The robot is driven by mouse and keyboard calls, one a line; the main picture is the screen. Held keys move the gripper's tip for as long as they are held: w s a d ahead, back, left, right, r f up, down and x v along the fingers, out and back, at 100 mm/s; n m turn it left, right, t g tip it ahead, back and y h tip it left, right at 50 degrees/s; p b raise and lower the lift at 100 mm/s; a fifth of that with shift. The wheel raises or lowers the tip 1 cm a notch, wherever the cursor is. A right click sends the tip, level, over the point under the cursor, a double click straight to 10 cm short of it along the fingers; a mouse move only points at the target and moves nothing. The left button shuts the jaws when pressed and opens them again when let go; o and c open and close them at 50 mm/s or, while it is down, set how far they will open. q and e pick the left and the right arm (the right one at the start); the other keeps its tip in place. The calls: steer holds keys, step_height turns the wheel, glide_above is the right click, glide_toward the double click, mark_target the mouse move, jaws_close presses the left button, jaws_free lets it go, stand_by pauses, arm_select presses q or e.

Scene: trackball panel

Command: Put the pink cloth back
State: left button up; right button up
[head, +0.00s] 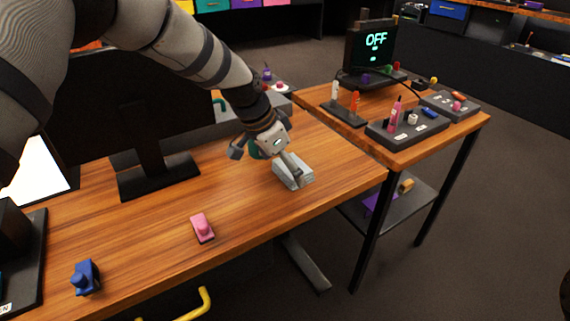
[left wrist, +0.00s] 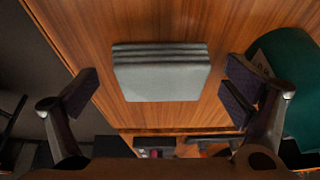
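A light grey, folded, layered cloth-like thing (head: 293,171) lies on the wooden desk below my left gripper (head: 266,158). It also shows in the left wrist view (left wrist: 161,82), flat on the wood, between the spread fingers of the left gripper (left wrist: 160,95) and apart from both. That gripper is open and empty. I see no clearly pink cloth; the folded thing looks grey in both views. A small pink object (head: 202,228) with a raised knob lies nearer the desk's front edge; it looks hard rather than cloth. My right gripper is not in view.
A dark green rounded object (left wrist: 291,85) stands close beside one left finger. A monitor stand (head: 158,175) and a blue object (head: 86,277) are on the desk. A side table (head: 462,119) at right holds control panels and an OFF screen (head: 376,44). The desk's front middle is mostly clear.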

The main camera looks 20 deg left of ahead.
arm_select(q)
steer(key=shift+r, duration=0.3)
steer(key=p+v, duration=0.2)
steer(key=v, duration=0.9)
steer(key=shift+s+r, duration=0.15)
steer(key=shift+r, duration=0.2)
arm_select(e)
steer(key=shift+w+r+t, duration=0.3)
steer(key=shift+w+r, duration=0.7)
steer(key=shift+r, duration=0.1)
arm_select(q)
steer(key=shift+a+f, duration=0.1)
